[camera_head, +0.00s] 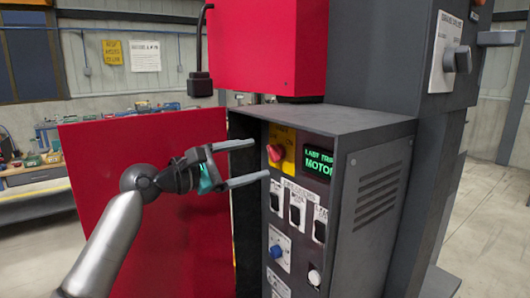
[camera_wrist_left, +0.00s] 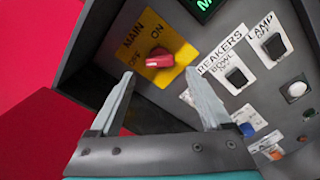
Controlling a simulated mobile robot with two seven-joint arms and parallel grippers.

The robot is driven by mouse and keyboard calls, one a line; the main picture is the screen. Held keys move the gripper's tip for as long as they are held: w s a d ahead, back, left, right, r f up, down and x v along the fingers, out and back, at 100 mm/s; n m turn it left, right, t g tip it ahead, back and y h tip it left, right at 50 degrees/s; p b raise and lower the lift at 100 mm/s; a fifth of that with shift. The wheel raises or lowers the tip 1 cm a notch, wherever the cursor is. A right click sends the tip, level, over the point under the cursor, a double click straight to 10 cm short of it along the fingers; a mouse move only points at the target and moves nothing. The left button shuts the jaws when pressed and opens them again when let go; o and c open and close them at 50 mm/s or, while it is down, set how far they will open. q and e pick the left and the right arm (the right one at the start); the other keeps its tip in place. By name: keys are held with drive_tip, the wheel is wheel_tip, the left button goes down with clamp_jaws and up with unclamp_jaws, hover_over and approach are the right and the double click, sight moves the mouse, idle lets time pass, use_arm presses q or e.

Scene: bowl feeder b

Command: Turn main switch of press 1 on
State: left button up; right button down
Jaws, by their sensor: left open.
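The main switch is a red rotary knob (camera_head: 274,152) on a yellow plate (camera_head: 288,161) at the upper left of the grey control panel. In the left wrist view the red knob (camera_wrist_left: 160,61) sits beyond the fingertips, on the yellow plate marked MAIN, ON and OFF. My left gripper (camera_head: 262,158) is open and empty, its two fingers pointing at the panel with the knob beyond the gap between them. In the left wrist view the fingers (camera_wrist_left: 161,85) stand apart and do not appear to touch the knob. My right gripper is not in view.
A green-lit display (camera_head: 318,164) is right of the yellow plate. Black breaker switches (camera_head: 295,215), a blue knob (camera_head: 276,252) and a white button (camera_head: 314,277) are below. A red panel (camera_head: 150,200) stands left of the cabinet. A grey rotary knob (camera_head: 457,59) is at upper right.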

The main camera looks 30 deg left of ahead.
sight(275, 153)
use_arm(q)
drive_tip(key=x, duration=0.4)
drive_tip(key=shift+p, duration=0.4)
clamp_jaws()
idle(0.4)
